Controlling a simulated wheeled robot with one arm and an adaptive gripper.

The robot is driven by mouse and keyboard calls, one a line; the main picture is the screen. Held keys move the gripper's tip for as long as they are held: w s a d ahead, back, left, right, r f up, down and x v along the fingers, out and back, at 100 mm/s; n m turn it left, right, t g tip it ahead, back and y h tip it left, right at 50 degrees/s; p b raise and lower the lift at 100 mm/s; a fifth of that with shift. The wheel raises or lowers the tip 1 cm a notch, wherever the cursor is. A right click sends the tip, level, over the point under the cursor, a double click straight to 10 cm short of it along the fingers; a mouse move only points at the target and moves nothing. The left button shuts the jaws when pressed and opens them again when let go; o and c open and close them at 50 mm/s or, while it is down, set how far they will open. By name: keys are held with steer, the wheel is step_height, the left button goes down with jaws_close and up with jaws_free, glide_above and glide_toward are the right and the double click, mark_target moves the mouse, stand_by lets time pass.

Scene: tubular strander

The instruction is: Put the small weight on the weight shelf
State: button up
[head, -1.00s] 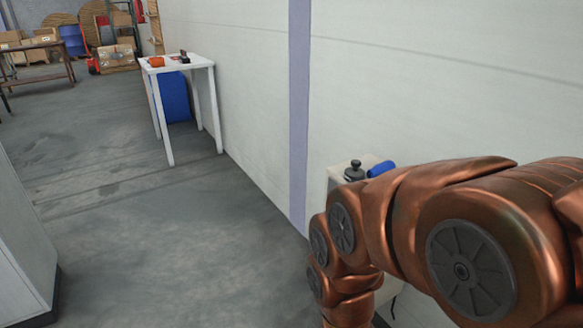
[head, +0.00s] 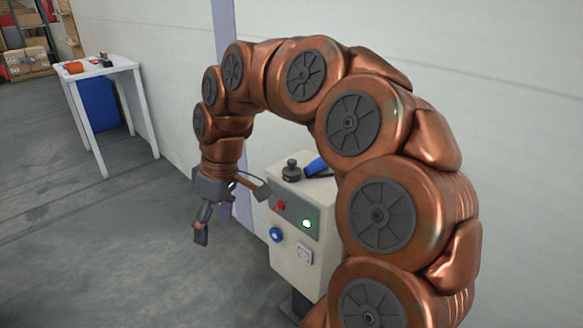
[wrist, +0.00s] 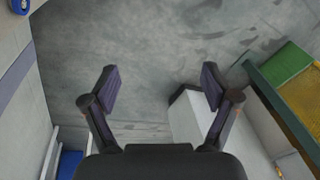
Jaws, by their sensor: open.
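A small dark weight with a knob on top (head: 291,170) stands upright on a cream control box (head: 290,252) against the wall, right of my gripper. My gripper (head: 232,212) hangs down just left of the box's front, its fingers spread, with nothing between them. In the wrist view my gripper (wrist: 160,88) is also open and empty, over bare grey floor. The weight does not show in the wrist view. I cannot pick out a weight shelf for certain in any view.
A blue cylindrical object (head: 315,166) lies beside the weight. The wrist view shows a white cabinet (wrist: 192,122) and a green bin (wrist: 284,66). Floor on the left is clear.

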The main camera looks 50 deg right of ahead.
steer(key=w+d+r+t+p, duration=0.1)
steer(key=w+d+r, duration=0.15)
steer(key=d, duration=0.35)
steer(key=w+d+r+t+p, duration=0.1)
steer(key=w+d+r, duration=0.1)
steer(key=w+d, duration=0.3)
steer(key=m+t+p, duration=0.1)
steer(key=t, duration=0.1)
glide_toward(295, 161)
steer(key=shift+h, duration=0.4)
steer(key=f, duration=0.1)
steer(key=w+a+f, duration=0.2)
steer(key=f, duration=0.1)
steer(key=shift+d+f, duration=0.1)
steer(key=shift+f, duration=0.2)
steer(key=shift+b+x, duration=0.45)
steer(key=shift+x, duration=3.2)
steer(key=shift+s+d, duration=0.1)
steer(key=shift+d, duration=0.1)
steer(key=shift+c, duration=0.5)
jaws_close()
